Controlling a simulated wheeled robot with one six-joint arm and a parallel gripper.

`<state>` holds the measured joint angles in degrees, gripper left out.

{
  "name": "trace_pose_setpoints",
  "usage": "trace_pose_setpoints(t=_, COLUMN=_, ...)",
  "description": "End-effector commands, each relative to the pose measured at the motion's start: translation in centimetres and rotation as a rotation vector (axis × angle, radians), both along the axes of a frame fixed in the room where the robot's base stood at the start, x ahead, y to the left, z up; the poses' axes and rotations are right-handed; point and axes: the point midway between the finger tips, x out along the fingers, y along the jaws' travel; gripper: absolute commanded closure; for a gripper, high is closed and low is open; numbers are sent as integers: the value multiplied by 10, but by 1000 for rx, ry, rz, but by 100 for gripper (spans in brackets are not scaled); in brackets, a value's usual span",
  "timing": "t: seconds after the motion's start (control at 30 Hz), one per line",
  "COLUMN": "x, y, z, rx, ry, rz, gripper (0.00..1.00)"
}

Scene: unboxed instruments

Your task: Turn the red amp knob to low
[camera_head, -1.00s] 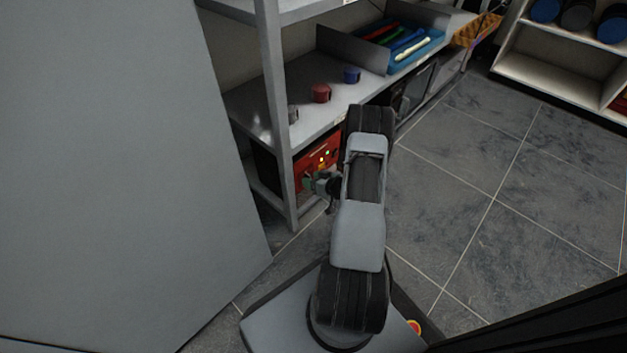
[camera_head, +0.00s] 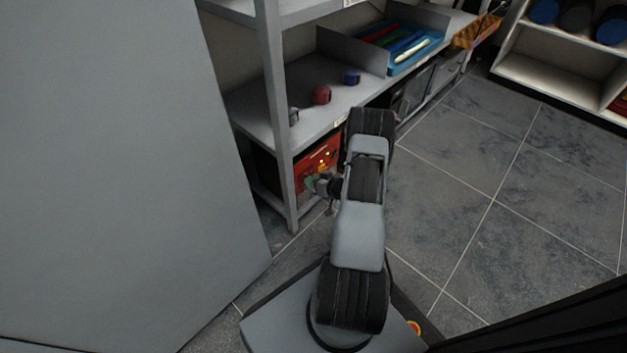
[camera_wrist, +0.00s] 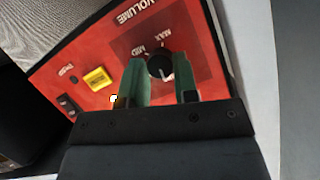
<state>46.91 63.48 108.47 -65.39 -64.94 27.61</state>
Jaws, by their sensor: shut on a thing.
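The red amp (camera_head: 318,156) stands on the lower shelf in the head view. Its red front panel (camera_wrist: 85,50) fills much of the wrist view. The black round volume knob (camera_wrist: 160,64) sits on a darker red patch, with MID and MAX printed beside it. The LOW mark is not visible, and I cannot read the pointer surely. My gripper (camera_wrist: 161,74) has its green fingers on either side of the knob, shut on it. In the head view my gripper (camera_head: 318,185) is at the amp's front, and the knob is hidden there.
A yellow button (camera_wrist: 97,78) and a black switch (camera_wrist: 68,104) are on the panel. A shelf post (camera_head: 278,110) stands close left of the amp. Red (camera_head: 321,95) and blue (camera_head: 351,77) items lie on the shelf above. The floor at right is clear.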

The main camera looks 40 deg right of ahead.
Motion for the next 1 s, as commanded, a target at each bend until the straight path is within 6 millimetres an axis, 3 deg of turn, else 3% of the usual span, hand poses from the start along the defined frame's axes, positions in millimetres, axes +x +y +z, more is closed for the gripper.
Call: trace_pose_setpoints(t=1.0, x=0, y=-5, z=-5, rx=883, ry=160, rz=-1, gripper=96)
